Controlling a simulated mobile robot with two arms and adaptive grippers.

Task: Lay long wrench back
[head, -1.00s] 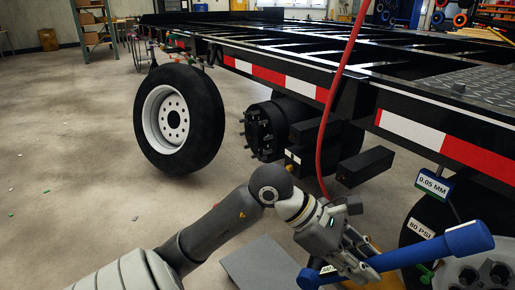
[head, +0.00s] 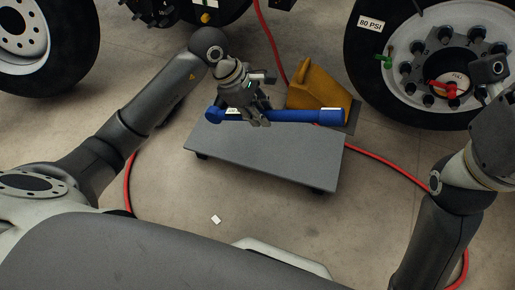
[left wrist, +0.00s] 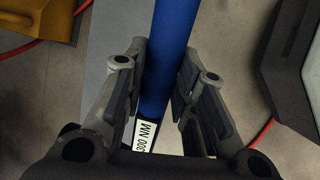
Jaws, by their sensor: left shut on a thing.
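The long blue wrench (head: 300,116) lies crosswise in the head view, along the far edge of a grey low platform (head: 262,160). My left gripper (head: 257,119) is shut around its shaft, left of the middle. In the left wrist view the blue shaft (left wrist: 168,50) runs between the two fingers, with a white "300 NM" label (left wrist: 143,140) close to the palm. I cannot tell whether the wrench touches the platform or hangs just above it. My right gripper (head: 491,72) is at the right edge, partly cut off; its fingers are unclear.
A yellow wedge-shaped chock (head: 318,88) stands just behind the wrench's right part. A wheel (head: 425,55) with an "80 PSI" tag is at the upper right. A red hose (head: 385,160) curves around the platform on the floor. The platform's top is bare.

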